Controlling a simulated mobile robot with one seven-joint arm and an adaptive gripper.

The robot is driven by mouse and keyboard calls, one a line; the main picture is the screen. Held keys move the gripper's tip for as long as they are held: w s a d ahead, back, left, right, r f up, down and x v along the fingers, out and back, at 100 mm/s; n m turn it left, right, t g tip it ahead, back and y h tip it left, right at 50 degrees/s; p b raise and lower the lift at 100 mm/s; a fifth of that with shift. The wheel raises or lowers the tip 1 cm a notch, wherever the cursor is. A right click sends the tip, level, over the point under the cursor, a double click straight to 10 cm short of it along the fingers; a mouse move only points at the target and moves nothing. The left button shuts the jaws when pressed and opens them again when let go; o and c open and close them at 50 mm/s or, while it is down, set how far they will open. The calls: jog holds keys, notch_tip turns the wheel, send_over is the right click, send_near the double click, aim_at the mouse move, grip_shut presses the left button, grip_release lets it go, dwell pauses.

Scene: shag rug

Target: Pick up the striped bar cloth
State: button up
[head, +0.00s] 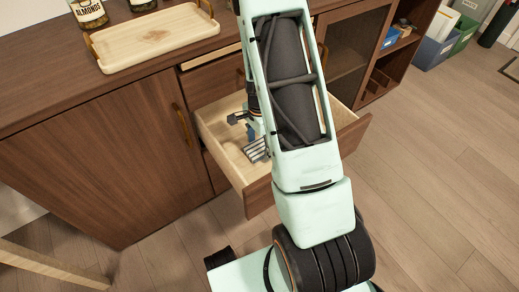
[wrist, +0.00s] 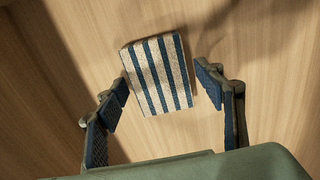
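The striped bar cloth (wrist: 156,75) is a folded, cream and dark blue striped block lying on the light wood bottom of an open drawer (head: 228,150). In the head view the cloth (head: 257,149) shows partly beside my arm. My gripper (wrist: 165,92) is open, with one finger on each side of the cloth's near part in the wrist view. A gap shows at the right finger; the left finger is close to the cloth's left edge, and I cannot tell whether it touches. In the head view my gripper (head: 248,122) is over the drawer, partly hidden by my arm.
The drawer's walls surround the gripper. A wooden tray (head: 157,42) and jars, one an almond jar (head: 89,12), stand on the brown cabinet top (head: 40,75). Bins (head: 437,50) stand at the far right. The floor (head: 430,170) at the right is clear.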

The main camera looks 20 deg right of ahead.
aim_at(260, 147)
jog(key=c, duration=1)
notch_tip(260, 147, up, 10)
jog(key=p, duration=0.3)
